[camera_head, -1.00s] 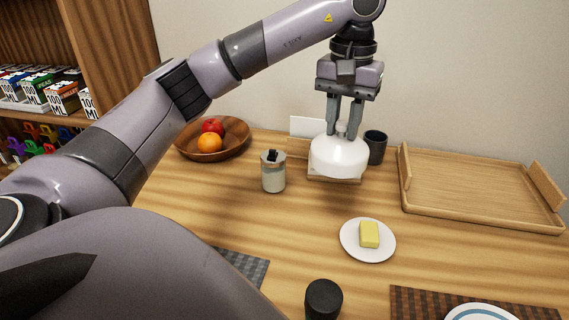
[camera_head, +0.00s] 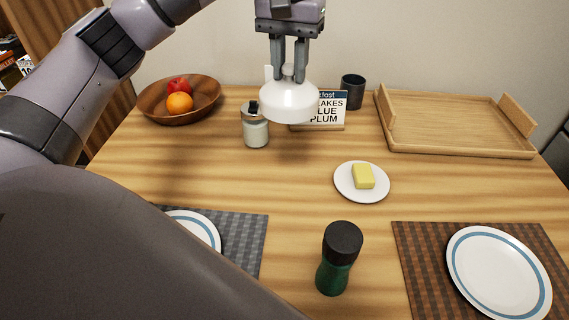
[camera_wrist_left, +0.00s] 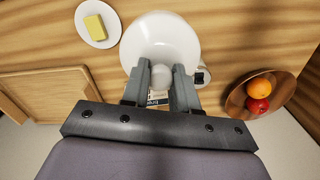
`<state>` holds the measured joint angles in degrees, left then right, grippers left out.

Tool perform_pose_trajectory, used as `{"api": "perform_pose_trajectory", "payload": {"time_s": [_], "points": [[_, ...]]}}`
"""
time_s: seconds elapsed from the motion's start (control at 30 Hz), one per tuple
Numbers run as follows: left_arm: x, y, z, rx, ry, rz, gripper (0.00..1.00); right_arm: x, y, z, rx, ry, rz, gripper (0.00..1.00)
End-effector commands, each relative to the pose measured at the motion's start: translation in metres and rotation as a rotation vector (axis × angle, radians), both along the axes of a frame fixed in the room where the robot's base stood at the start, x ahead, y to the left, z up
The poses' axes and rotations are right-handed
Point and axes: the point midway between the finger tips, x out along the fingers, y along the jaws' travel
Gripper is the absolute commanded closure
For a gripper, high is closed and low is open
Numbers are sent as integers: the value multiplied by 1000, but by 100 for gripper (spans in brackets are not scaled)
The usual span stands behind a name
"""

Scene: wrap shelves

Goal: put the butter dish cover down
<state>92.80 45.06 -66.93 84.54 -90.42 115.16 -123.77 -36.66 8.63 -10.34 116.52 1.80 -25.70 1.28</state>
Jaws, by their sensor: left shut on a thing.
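The white butter dish cover (camera_head: 289,103) is a dome with a round knob. My left gripper (camera_head: 289,72) is shut on its knob and holds the cover upright in the air above the back of the table, in front of the menu sign. The cover also shows in the left wrist view (camera_wrist_left: 160,38), between the fingers. The white butter plate (camera_head: 345,190) with a yellow butter block (camera_head: 363,176) lies to the right and nearer to me, uncovered. It also shows in the left wrist view (camera_wrist_left: 99,38). My right gripper is not in view.
A jar (camera_head: 255,130) stands just left of the cover. The sign (camera_head: 330,108), a dark cup (camera_head: 352,92) and a wooden tray (camera_head: 450,125) are behind. A green grinder (camera_head: 337,262) stands in front. A fruit bowl (camera_head: 150,108) is back left. The table between jar and grinder is clear.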

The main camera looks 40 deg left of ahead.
Motion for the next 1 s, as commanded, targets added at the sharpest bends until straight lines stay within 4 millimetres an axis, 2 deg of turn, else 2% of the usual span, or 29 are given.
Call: {"api": "perform_pose_trajectory", "payload": {"time_s": [0.03, 0.4, 0.53, 0.77, 1.0], "points": [[-1, 0, -18, -2, 6, 0, 100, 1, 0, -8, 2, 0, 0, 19], [-1, 0, -106, -1, 6, 0, 100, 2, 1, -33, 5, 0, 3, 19], [-1, 0, -128, 0, 3, 0, 100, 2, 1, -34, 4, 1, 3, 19], [0, 0, -145, 0, 0, 1, 100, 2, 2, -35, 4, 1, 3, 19], [-1, 0, -179, 0, 3, 1, 100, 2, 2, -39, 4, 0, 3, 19]]}}
